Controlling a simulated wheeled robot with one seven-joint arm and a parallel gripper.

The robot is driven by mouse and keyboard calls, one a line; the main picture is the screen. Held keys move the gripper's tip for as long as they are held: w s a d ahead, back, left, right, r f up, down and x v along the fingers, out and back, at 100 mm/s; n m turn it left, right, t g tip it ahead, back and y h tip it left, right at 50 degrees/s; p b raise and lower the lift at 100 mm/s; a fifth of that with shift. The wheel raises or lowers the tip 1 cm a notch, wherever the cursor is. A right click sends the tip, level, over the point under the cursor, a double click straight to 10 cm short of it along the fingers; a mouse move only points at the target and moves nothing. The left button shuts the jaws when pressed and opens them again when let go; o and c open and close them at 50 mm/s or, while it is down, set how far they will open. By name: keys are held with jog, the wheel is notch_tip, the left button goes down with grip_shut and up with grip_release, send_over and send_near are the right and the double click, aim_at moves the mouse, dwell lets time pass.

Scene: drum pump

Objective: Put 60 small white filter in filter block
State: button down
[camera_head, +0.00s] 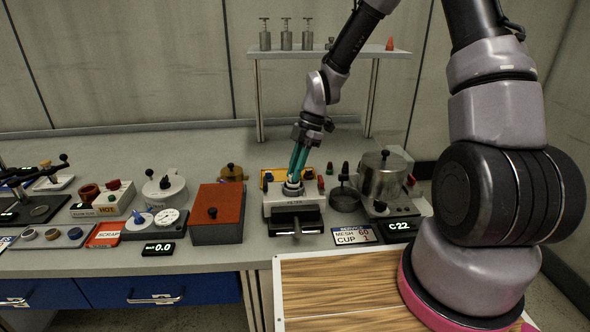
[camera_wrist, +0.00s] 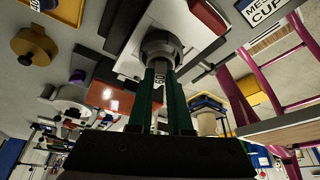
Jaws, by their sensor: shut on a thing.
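The filter block (camera_head: 278,198) is a pale grey unit with a dark round socket on top and a black front part, at the middle of the bench. My gripper (camera_head: 294,180) points down at that socket, its teal fingers shut on the small white filter. In the wrist view, the filter (camera_wrist: 160,70) shows as a narrow white piece marked 60 between the fingertips of my gripper (camera_wrist: 161,78). Its far end meets the dark round socket (camera_wrist: 161,46). I cannot tell how deep it sits, as the fingers hide much of it.
A red-topped box (camera_head: 215,205) stands close on the left. A small dark pan (camera_head: 345,199) and a steel pot (camera_head: 382,177) stand on the right. A sign (camera_head: 354,236) reading MESH 60, CUP 1 lies in front. A shelf (camera_head: 325,53) with metal cylinders stands behind.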

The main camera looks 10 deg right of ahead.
jog(key=shift+f, duration=0.5)
dwell(0.5)
jog(key=c, duration=0.8)
grip_release()
jog(key=shift+o, duration=0.2)
jog(key=shift+r, duration=0.1)
jog(key=shift+r, duration=3.95)
